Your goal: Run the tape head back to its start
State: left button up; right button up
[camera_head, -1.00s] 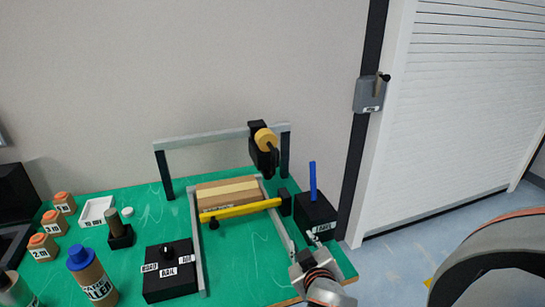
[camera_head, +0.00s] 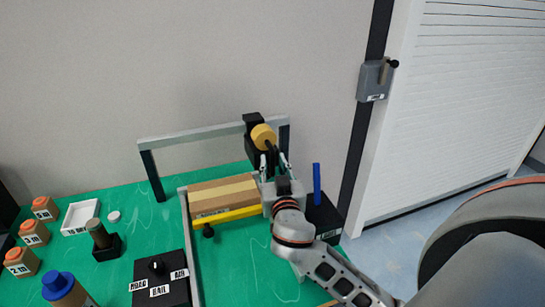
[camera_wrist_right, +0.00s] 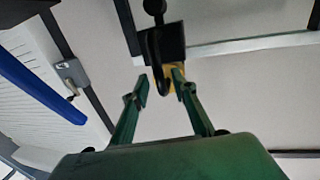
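The tape head is a black block with a yellow tape roll (camera_head: 263,136) and a dark handle. It hangs near the right end of a grey overhead rail (camera_head: 195,138). My right gripper (camera_head: 273,163) is just below and in front of the tape head, fingers pointing up at it. In the right wrist view the green fingers (camera_wrist_right: 160,83) are apart, with the black hooked handle (camera_wrist_right: 154,55) seen between or just beyond their tips. I cannot tell whether they touch it. A cardboard box with a tape strip (camera_head: 223,191) lies under the rail. My left gripper is out of view.
A yellow bar (camera_head: 225,214) crosses in front of the box. A black block with a blue post (camera_head: 317,185) stands close right of my right gripper. A labelled black box with a knob (camera_head: 160,287), a white tray (camera_head: 80,217) and small tan containers stand left.

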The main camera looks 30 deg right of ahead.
jog(key=shift+x, duration=0.85)
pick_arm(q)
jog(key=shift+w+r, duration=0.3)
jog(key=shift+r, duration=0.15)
pick_arm(e)
jog(key=shift+w, duration=0.15)
jog(key=shift+c, duration=0.4)
grip_shut()
